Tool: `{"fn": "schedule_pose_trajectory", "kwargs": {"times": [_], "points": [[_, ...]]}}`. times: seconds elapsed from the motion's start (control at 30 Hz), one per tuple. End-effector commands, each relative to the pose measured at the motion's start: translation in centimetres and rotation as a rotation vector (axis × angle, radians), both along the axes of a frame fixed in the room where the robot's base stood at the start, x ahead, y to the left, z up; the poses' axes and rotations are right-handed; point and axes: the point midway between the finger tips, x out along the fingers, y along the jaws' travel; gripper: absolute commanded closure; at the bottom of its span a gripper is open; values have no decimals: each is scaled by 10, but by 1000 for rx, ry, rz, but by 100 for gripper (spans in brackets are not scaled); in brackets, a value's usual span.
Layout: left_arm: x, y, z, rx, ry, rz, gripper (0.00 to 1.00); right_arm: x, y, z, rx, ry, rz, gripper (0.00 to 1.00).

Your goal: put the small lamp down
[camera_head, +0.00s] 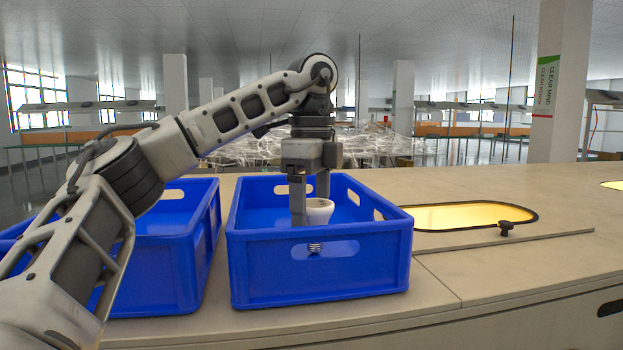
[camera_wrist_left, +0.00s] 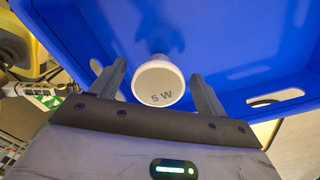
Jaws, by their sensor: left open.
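The small lamp (camera_head: 319,211) is white with a threaded metal base, which shows through the front handle slot of the right blue crate (camera_head: 320,275). In the left wrist view the lamp's round face (camera_wrist_left: 160,84) reads "5 W" and lies between the fingers. My left gripper (camera_head: 311,205) points down into this crate and is open, with a finger on each side of the lamp. In the left wrist view the gripper (camera_wrist_left: 160,80) shows gaps beside the lamp. Whether the lamp touches the crate floor is hidden by the front wall. My right gripper is not in view.
A second blue crate (camera_head: 178,265) stands close on the left, partly behind my left arm. To the right, a glowing yellow oval panel (camera_head: 470,215) and a dark knob (camera_head: 506,228) sit on the pale counter (camera_head: 530,260). The counter's right part is mostly clear.

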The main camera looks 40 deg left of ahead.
Motion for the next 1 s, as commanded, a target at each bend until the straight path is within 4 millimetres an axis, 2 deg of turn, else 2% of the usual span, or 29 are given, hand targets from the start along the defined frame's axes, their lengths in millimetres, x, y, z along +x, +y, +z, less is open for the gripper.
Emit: {"fn": "schedule_pose_trajectory", "kwargs": {"times": [0.17,0.4,0.57,0.8,1.0], "points": [[0,0,24,2,-8,2,25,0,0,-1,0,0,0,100],[0,0,74,6,-8,6,25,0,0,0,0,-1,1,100],[0,0,98,6,-8,5,25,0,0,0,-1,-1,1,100],[1,0,113,2,2,2,25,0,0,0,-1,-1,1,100],[0,0,118,1,-2,1,25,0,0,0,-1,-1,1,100]]}}
